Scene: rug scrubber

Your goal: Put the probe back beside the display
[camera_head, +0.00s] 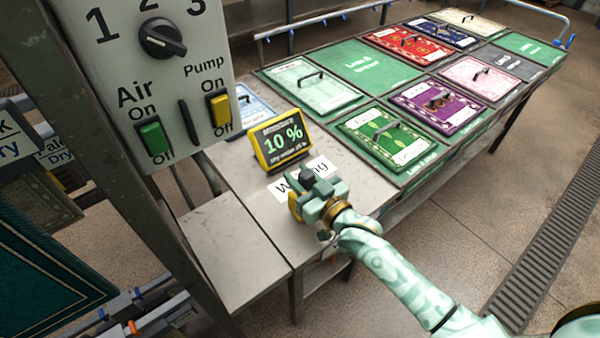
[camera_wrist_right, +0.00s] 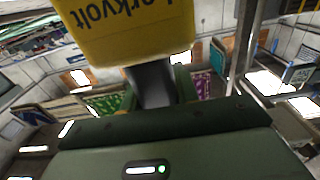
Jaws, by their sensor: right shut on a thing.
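The display (camera_head: 282,140), yellow-framed with a dark screen reading 10 %, stands tilted on the grey metal table. My right gripper (camera_head: 310,194) is in front of it, above the white label on the table. It is shut on the probe, whose yellow part (camera_head: 294,206) shows at the gripper's left side. In the right wrist view the probe's yellow body (camera_wrist_right: 125,30) carries upside-down dark lettering, and its dark grip sits between the fingers (camera_wrist_right: 156,90). I cannot tell whether the probe touches the table. My left gripper is not in view.
A white label (camera_head: 316,166), partly covered by my gripper, lies in front of the display. A rack of coloured rug panels with black handles (camera_head: 386,136) stands behind and right. A control box (camera_head: 150,75) with switches and a post fill the left. Bare table (camera_head: 222,240) lies front left.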

